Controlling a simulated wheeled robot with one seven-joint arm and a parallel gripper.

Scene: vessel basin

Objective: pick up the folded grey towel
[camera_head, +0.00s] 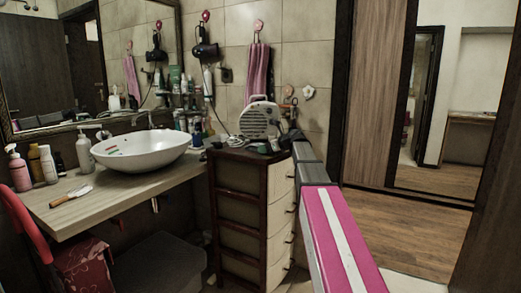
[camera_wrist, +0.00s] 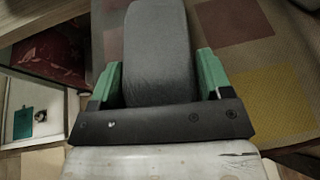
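A long grey cloth-like shape with a rounded far end, which looks like the folded grey towel (camera_wrist: 160,45), fills the middle of the wrist view. My gripper (camera_wrist: 160,75) has its two green fingers spread wide, one on each side of this grey shape. The fingers lie very close to its sides. I cannot tell whether they press on it or whether it is lifted. Its near end is hidden behind the dark gripper bar. In the head view the pink and white arm reaches forward at the lower right, and neither towel nor fingers can be made out.
A counter (camera_head: 120,190) carries a white basin (camera_head: 141,150), bottles and a brush. A drawer cabinet (camera_head: 240,210) with a fan heater (camera_head: 260,117) stands beside it. A red chair (camera_head: 85,262) and grey bench (camera_head: 160,265) are front left. Wooden floor (camera_head: 410,235) is open at right.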

